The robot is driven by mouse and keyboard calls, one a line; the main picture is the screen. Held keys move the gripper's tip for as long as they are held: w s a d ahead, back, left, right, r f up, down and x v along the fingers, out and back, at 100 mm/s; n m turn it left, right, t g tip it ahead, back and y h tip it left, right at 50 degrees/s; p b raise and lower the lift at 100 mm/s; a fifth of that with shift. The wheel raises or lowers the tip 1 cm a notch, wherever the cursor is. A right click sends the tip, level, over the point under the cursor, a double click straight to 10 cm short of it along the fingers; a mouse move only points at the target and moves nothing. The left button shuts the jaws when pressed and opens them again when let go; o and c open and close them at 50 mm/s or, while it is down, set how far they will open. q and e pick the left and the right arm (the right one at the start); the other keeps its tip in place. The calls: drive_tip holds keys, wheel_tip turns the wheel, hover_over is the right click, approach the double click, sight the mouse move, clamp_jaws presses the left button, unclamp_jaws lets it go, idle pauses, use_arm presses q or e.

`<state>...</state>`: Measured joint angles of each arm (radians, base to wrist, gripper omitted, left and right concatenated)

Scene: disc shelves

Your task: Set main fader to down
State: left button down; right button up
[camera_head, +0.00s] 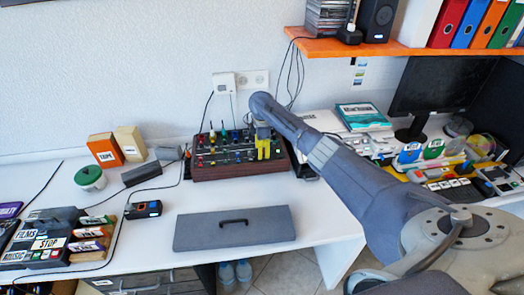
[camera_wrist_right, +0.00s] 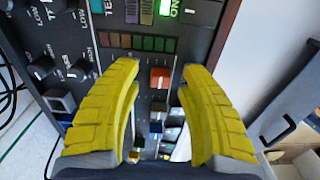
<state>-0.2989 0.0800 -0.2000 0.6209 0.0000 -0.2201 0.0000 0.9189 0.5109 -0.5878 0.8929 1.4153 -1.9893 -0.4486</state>
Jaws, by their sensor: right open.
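The dark mixer panel with wooden sides (camera_head: 238,169) stands against the wall at the back of the white desk. In the right wrist view its panel (camera_wrist_right: 112,22) fills most of the picture. An orange-red cap (camera_wrist_right: 160,77), which looks like a fader cap, sits between my fingertips. I cannot read a label that names it the main fader. My right gripper (camera_head: 263,147) is over the right part of the mixer; in the wrist view its yellow fingers (camera_wrist_right: 163,69) are apart, one on each side of the cap, with nothing visibly gripped. My left gripper is not in view.
Several other knobs sit left of the fingers, and a lit green ON button (camera_wrist_right: 165,8) is above. A grey lidded panel (camera_head: 234,229) lies in front of the mixer. Orange (camera_head: 105,150) and cream (camera_head: 131,140) boxes stand left. A monitor (camera_head: 440,85) stands right.

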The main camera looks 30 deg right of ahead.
idle(0.3)
clamp_jaws()
drive_tip(key=shift+a, duration=0.1)
idle(0.7)
